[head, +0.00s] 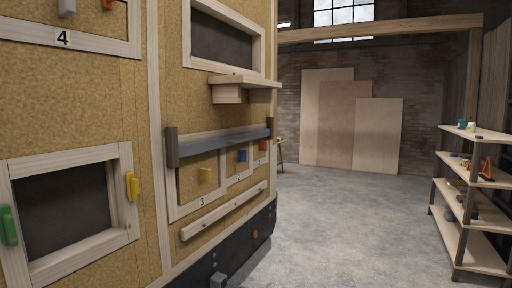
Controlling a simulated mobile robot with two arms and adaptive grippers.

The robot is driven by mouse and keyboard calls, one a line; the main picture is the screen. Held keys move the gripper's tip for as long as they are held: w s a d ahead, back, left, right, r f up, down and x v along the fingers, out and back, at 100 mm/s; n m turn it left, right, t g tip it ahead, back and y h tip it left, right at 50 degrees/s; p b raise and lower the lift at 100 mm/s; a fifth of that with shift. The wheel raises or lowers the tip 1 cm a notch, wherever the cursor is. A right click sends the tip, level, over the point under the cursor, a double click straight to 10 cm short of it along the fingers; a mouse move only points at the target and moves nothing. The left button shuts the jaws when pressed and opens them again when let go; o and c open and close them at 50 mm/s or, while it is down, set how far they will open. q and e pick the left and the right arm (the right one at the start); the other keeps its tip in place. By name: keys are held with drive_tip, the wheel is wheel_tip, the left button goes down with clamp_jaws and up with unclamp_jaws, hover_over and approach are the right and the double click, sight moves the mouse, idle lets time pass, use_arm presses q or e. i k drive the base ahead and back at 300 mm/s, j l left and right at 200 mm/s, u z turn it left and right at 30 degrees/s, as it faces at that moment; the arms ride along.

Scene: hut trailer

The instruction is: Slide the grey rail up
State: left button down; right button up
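The grey rail (222,141) is a long blue-grey bar across the trailer's side wall. It runs nearly level, between a dark upright bracket (171,148) at its left end and another dark bracket (269,126) at its right end. It sits just above a row of small numbered doors and below a wooden shelf. Neither of my grippers is in view.
A wooden shelf (243,82) juts out above the rail. Shelving (480,181) stands at right. The floor (345,225) between is clear.

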sight(196, 148)
drive_tip(key=i, duration=0.8)
drive_tip(key=i+j+z, duration=0.1)
drive_tip(key=i, duration=0.65)
